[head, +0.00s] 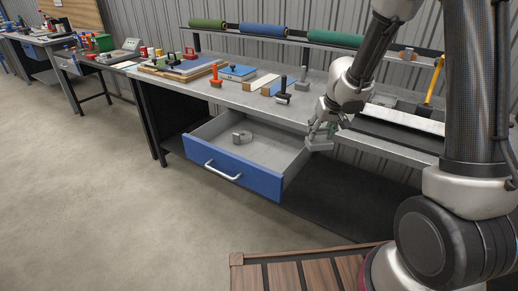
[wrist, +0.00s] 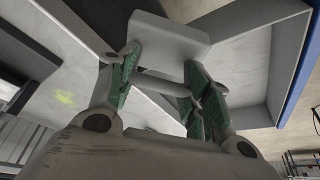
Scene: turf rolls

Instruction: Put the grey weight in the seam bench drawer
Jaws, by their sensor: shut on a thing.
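My gripper (head: 321,130) is shut on the grey weight (head: 319,144), a small block that hangs below the fingers. In the wrist view the green-padded fingers (wrist: 160,88) close around its handle, and the pale grey weight (wrist: 170,38) lies just past them. The seam bench drawer (head: 235,174) has a blue front with a light handle and is pulled out, its grey inside showing. The weight appears in front of the drawer's back right corner in the head view; its exact height above the drawer is unclear. Part of the drawer (wrist: 243,66) also shows in the wrist view.
The bench top (head: 250,100) above holds stamps, boards and blocks. Green and blue rolls (head: 264,29) lie on the shelf behind. A wooden slatted surface (head: 310,272) is at the front.

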